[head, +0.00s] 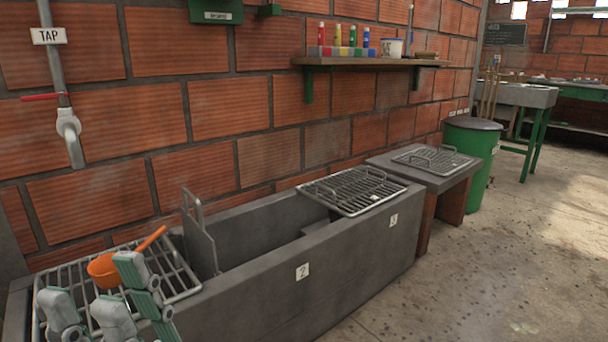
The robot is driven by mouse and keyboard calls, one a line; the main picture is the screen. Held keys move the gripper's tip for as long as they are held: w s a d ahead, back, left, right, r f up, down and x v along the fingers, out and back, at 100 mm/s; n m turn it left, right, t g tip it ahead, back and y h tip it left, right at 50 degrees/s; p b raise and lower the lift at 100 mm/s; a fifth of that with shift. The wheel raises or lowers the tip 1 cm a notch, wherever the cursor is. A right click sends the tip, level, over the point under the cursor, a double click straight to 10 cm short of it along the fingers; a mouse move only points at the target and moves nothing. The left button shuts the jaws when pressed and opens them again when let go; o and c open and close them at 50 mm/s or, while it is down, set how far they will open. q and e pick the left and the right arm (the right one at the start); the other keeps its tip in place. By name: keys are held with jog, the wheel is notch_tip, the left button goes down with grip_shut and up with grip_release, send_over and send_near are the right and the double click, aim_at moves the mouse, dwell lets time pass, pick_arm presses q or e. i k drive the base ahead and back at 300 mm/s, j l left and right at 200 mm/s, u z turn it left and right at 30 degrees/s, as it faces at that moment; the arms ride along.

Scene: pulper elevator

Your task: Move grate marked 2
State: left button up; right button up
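The concrete trough (322,289) runs along the brick wall, with a label "2" (302,271) and a label "3" (393,220) on its front. A metal grate (352,190) covers its right end, by label 3. A second grate (437,158) with handles lies on the concrete stand at the right. A third grate (182,283) covers the left end. No number shows on any grate itself. My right gripper (95,285) is at the lower left, over the left grate, its fingers spread apart and apparently empty. My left gripper is not in view.
A grey plate with a handle (199,245) stands upright in the trough. The trough is uncovered by label 2. A green bin (478,160) stands beyond the stand (415,178). The floor at right is clear.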

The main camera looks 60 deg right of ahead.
aim_at(317, 184)
jog(key=z, duration=2.25)
